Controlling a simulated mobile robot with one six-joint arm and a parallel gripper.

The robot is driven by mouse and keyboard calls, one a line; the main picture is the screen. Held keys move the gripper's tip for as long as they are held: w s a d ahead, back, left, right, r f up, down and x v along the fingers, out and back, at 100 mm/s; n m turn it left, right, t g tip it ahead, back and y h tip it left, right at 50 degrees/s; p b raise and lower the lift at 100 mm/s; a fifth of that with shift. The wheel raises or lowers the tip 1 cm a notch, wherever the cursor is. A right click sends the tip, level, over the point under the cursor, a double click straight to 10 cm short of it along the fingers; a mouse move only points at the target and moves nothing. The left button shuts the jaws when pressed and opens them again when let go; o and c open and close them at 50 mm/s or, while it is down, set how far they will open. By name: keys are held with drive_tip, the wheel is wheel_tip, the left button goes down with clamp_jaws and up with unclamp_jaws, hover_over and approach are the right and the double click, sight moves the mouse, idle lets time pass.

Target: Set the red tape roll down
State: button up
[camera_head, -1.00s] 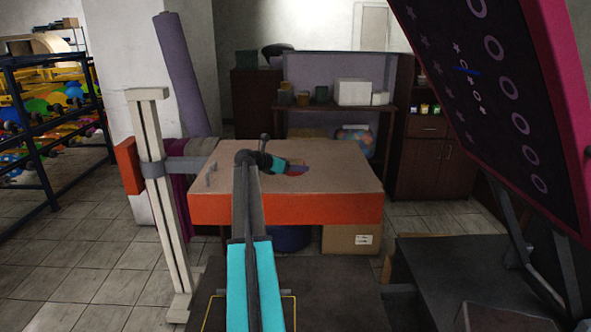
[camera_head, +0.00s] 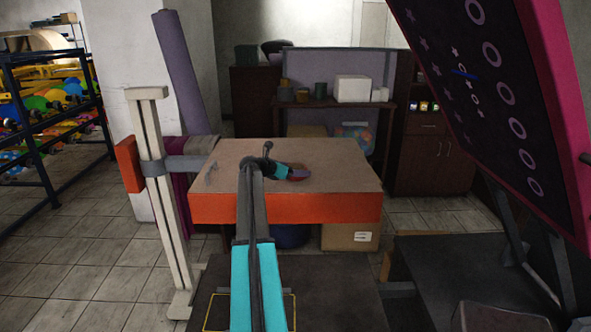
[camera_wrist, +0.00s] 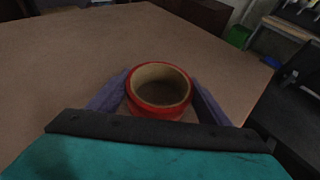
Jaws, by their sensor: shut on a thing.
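The red tape roll (camera_wrist: 160,105) has a tan inner core and sits upright, hole facing up, between the purple fingers of my gripper (camera_wrist: 158,95) in the wrist view. My gripper is shut on it from both sides. In the head view, my gripper (camera_head: 300,172) is over the right half of the table top, and a bit of the red roll (camera_head: 297,179) shows there. The brown table top (camera_head: 235,170) with its orange front edge lies below. I cannot tell if the roll touches the surface.
A cream post (camera_head: 165,200) stands left of the table. A large dark tilted panel with a pink frame (camera_head: 560,100) is at the right. Shelves (camera_head: 340,107) stand behind.

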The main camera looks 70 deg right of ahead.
drive_tip(key=shift+f, duration=0.2)
drive_tip(key=shift+f, duration=0.15)
drive_tip(key=o, duration=1.1)
drive_tip(key=b+v, duration=0.3)
drive_tip(key=v, duration=0.9)
drive_tip(key=shift+r, duration=0.2)
